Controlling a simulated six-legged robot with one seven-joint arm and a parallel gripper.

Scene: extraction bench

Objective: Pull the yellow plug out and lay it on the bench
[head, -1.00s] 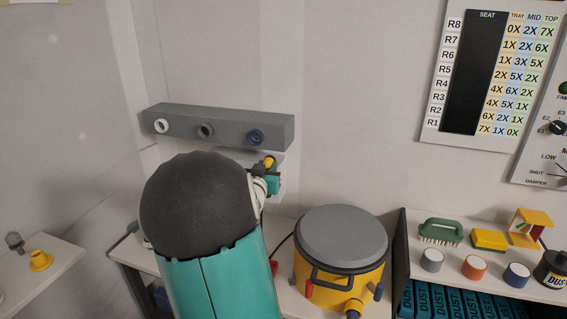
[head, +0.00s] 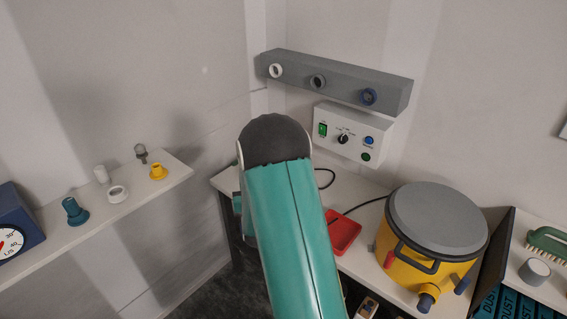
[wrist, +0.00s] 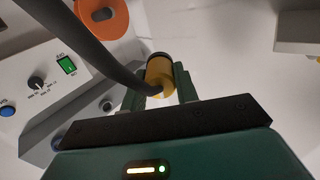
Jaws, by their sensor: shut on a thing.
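In the wrist view my gripper (wrist: 160,82) is shut on the yellow plug (wrist: 158,71), a short yellow cylinder with a dark end face. The plug is held between the fingertips, with no socket visible around it. In the head view my own arm hides both the gripper and the plug. The pale bench (head: 375,262) shows there to the right of my arm.
A grey bar (head: 340,79) with several ports is on the wall above a white control box (head: 345,135). A red tray (head: 343,232) and a yellow drum (head: 432,235) stand on the bench. The left shelf (head: 135,205) holds several fittings, including a yellow one (head: 158,171).

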